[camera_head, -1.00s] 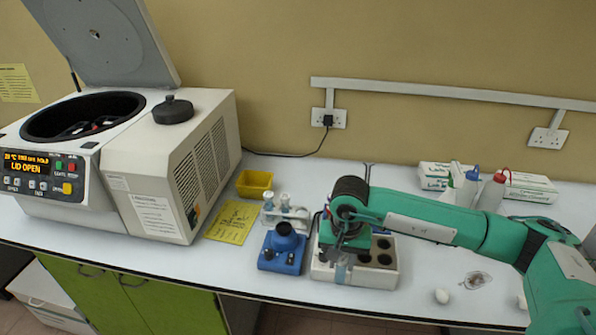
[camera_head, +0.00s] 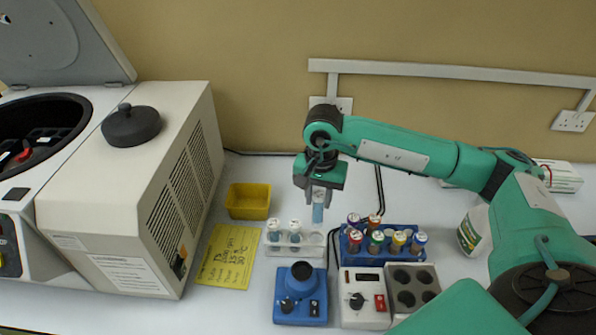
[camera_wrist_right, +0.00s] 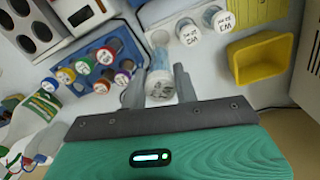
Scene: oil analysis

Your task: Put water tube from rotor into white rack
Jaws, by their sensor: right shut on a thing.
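My right gripper (camera_head: 319,198) points down and is shut on a tube (camera_head: 318,209) with pale blue contents, held upright. The tube also shows between the fingers in the wrist view (camera_wrist_right: 160,82). The white rack (camera_head: 285,251) stands below and slightly left of it in the head view, apart from the tube. Two capped tubes with pale blue contents (camera_head: 273,232) stand in the rack's left and middle places; its right place looks empty. The centrifuge (camera_head: 160,190) has its lid up, and its dark rotor bowl (camera_head: 50,120) is partly cut off at left. My left gripper is not in view.
A blue rack (camera_head: 385,262) with several coloured-cap tubes stands right of the white rack. A blue mixer (camera_head: 300,307) and a heating block with round holes (camera_head: 362,312) stand in front. A yellow box (camera_head: 249,201) and a yellow note (camera_head: 229,254) lie left.

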